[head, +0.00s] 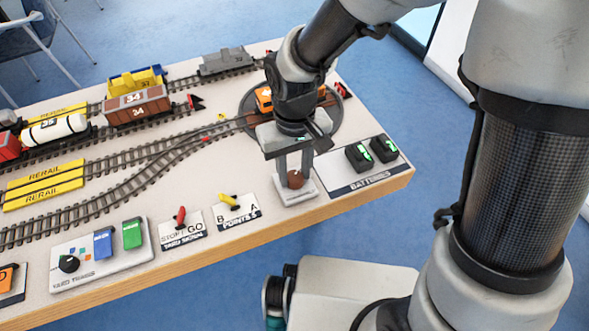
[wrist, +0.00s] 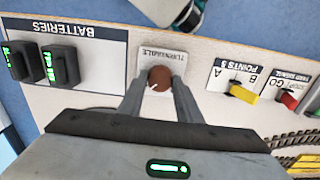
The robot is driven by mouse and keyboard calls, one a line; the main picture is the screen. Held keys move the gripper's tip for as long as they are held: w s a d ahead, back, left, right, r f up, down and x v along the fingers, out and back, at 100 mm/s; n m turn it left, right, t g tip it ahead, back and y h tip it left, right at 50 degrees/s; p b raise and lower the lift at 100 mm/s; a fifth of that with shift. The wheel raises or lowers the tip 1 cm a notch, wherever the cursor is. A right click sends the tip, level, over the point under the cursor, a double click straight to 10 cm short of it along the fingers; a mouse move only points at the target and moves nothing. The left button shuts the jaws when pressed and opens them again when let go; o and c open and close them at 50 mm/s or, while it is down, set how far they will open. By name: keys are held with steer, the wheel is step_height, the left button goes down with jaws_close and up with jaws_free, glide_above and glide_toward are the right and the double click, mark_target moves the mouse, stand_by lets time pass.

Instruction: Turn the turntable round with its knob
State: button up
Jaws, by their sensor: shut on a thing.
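The turntable knob (head: 295,179) is a round brown knob on a small white plate near the table's front edge. In the wrist view the knob (wrist: 159,78) shows a pale pointer mark, and its plate (wrist: 172,57) reads TURNTABLE. My gripper (head: 294,172) points down over the plate, with its two fingers on either side of the knob, shut on it. The turntable (head: 249,104) is a dark round disc behind my gripper. An orange vehicle (head: 263,99) sits on its track, and my arm hides much of the disc.
Two black batteries (head: 358,157) with green lights stand right of the knob plate. Left of it are the yellow points lever (head: 229,201) and red signal lever (head: 180,216). Tracks with wagons (head: 137,107) fill the left and back.

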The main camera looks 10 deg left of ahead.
mark_target(294, 177)
steer(key=o, duration=1)
steer(key=shift+o, duration=0.2)
step_height(294, 177, up, 18)
steer(key=p, duration=0.5)
steer(key=shift+f, duration=0.25)
steer(key=shift+s, duration=0.1)
